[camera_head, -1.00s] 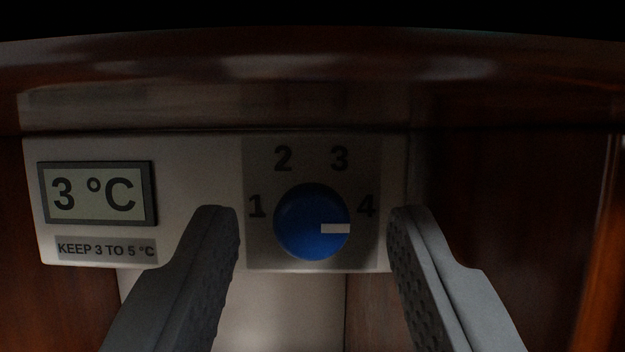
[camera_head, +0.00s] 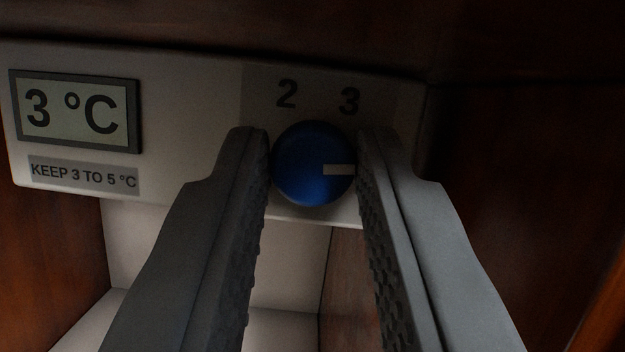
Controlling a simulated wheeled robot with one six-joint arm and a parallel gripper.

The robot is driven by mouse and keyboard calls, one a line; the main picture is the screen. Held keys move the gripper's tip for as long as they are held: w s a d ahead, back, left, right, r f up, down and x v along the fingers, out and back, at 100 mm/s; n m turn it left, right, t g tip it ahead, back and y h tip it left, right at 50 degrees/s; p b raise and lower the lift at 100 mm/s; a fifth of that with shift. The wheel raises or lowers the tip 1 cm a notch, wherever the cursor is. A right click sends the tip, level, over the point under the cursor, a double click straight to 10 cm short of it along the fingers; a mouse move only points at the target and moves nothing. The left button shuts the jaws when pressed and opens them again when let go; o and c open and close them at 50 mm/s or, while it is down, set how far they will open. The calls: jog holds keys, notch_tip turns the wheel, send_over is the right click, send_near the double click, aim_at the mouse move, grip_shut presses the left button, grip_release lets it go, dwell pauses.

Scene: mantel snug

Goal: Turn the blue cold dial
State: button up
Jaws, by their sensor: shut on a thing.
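The blue cold dial (camera_head: 305,165) is round and sits on the right part of a pale control panel (camera_head: 190,90). Its white mark points to the right. The numbers 2 and 3 show above the dial; 1 and 4 are hidden behind my fingers. My gripper (camera_head: 313,160) is shut on the dial, one grey finger at its left side and one at its right. A display (camera_head: 76,111) at the panel's left reads 3 °C. A label (camera_head: 84,176) below it reads KEEP 3 TO 5 °C.
Dark wood (camera_head: 530,170) lies to the right of the panel, and more wood runs along the top. Below the panel is a pale recess (camera_head: 150,245). A lighter wooden edge (camera_head: 605,310) shows at the lower right.

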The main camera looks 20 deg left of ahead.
jog(key=o, duration=0.9)
jog(key=shift+o, duration=0.2)
jog(key=v, duration=1.7)
jog(key=shift+s+d, duration=0.15)
jog(key=shift+d, duration=0.05)
jog(key=shift+f, duration=0.1)
